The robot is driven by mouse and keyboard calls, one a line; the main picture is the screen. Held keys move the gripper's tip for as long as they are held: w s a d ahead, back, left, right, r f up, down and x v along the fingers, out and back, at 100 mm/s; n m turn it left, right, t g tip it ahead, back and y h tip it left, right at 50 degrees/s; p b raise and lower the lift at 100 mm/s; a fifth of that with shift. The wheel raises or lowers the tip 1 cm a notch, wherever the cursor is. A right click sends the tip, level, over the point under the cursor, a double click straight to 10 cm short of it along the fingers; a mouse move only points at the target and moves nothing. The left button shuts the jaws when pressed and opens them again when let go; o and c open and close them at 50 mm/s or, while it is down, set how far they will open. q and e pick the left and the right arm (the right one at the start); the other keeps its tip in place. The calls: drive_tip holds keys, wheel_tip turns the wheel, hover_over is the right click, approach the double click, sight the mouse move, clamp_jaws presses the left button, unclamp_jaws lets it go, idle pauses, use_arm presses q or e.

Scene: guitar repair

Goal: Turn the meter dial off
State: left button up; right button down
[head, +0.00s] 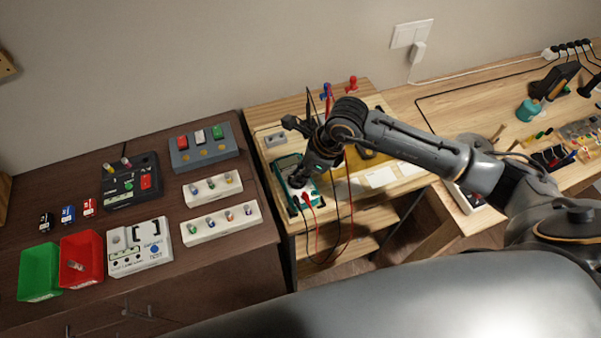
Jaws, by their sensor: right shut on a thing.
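The meter (285,165) is a teal-green handheld unit lying on the light wooden bench at the centre. A red lead and a black lead plug into its near end and hang over the bench edge. My right gripper (299,180) points down onto the meter's face and is shut at its dial. The dial itself is hidden under the fingers, so its setting cannot be read. My left gripper is not in view.
A dark cabinet at left holds a green bin (40,272), a red bin (82,258), a white tester (139,247) and several switch boxes. Red and blue clamps (352,83) stand behind the meter. Tools and a power strip (566,48) lie at far right.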

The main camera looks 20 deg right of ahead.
drive_tip(key=m+b, duration=0.1)
drive_tip(key=m, duration=0.1)
drive_tip(key=m+t+h+b, duration=0.1)
drive_tip(key=m, duration=0.1)
drive_tip(key=m+b, duration=0.2)
drive_tip(key=shift+s+a+f+t+h, duration=0.1)
drive_tip(key=shift+a+f+t+h, duration=0.05)
drive_tip(key=shift+a+t+h, duration=0.2)
drive_tip(key=shift+m+t+h+b, duration=0.35)
drive_tip(key=shift+m+h+b, duration=0.45)
drive_tip(key=shift+m, duration=1.2)
drive_tip(key=shift+m+b, duration=0.35)
drive_tip(key=shift+m, duration=0.25)
idle(1.6)
idle(0.7)
drive_tip(key=c, duration=1.4)
unclamp_jaws()
drive_tip(key=shift+s+r, duration=0.1)
drive_tip(key=shift+r, duration=0.1)
drive_tip(key=shift+r, duration=0.15)
drive_tip(key=v, duration=1.1)
drive_tip(key=shift+s+r, duration=0.15)
drive_tip(key=shift+r, duration=0.15)
